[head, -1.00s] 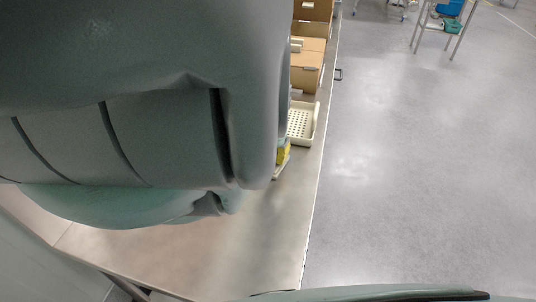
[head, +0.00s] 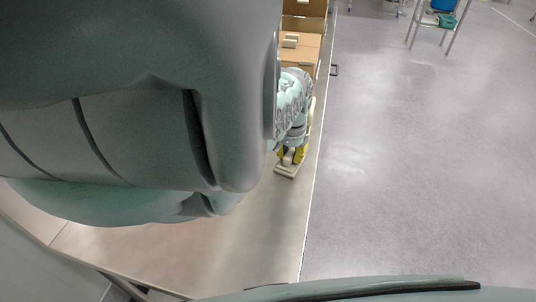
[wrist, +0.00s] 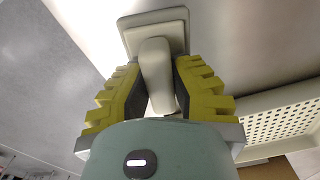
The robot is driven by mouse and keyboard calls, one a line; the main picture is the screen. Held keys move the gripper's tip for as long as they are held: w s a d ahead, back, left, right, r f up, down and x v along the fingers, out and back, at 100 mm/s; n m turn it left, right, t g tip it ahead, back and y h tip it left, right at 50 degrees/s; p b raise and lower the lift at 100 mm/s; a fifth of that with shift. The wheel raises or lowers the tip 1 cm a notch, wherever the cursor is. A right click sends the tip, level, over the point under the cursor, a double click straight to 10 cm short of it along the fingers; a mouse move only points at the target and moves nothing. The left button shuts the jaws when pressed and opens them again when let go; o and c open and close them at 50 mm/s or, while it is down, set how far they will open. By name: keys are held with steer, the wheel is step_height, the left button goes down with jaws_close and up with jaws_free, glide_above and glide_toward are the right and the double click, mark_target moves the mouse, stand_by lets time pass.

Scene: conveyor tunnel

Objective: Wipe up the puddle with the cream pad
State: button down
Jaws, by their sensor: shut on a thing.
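The cream pad (wrist: 153,28) is a square plate with a rounded upright handle, seen in the wrist view. My gripper (wrist: 157,76) has its yellow ribbed fingers shut on the handle, one on each side. In the head view, the pad (head: 288,169) shows under the yellow fingertips of my gripper (head: 292,154), over the counter near its right edge. Whether the pad touches the counter or is slightly above it, I cannot tell. I cannot make out a puddle in either view; my arm hides much of the counter.
A perforated cream tray (wrist: 282,125) lies beside my gripper in the wrist view. Cardboard boxes (head: 300,50) stand farther back on the counter (head: 240,235). The counter's front part looks bare. Open grey floor (head: 420,170) lies to the right, with a metal stand (head: 438,30) far off.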

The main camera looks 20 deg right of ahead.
steer(key=shift+w+d+f+b, duration=0.25)
steer(key=shift+w+b, duration=0.1)
steer(key=shift+b, duration=0.65)
steer(key=shift+w+d+r+b, duration=0.1)
steer(key=shift+w+d+b, duration=0.3)
steer(key=shift+b, duration=0.65)
steer(key=shift+w+a+r, duration=0.1)
steer(key=shift+w+r, duration=0.05)
steer(key=shift+w+a+r, duration=0.1)
steer(key=shift+w+a, duration=0.5)
steer(key=shift+a, duration=0.3)
steer(key=shift+w+a, duration=0.55)
steer(key=shift+a, duration=0.3)
steer(key=shift+w+a+b, duration=0.15)
steer(key=shift+w+a, duration=0.45)
steer(key=shift+a, duration=0.25)
steer(key=shift+w+a+b, duration=0.15)
steer(key=shift+w+a, duration=0.4)
steer(key=shift+a, duration=0.25)
steer(key=shift+s+r+p, duration=0.1)
steer(key=shift+r+p, duration=0.5)
steer(key=shift+p, duration=0.2)
step_height(320, 180, up, 4)
steer(key=p, duration=0.4)
steer(key=shift+r, duration=0.25)
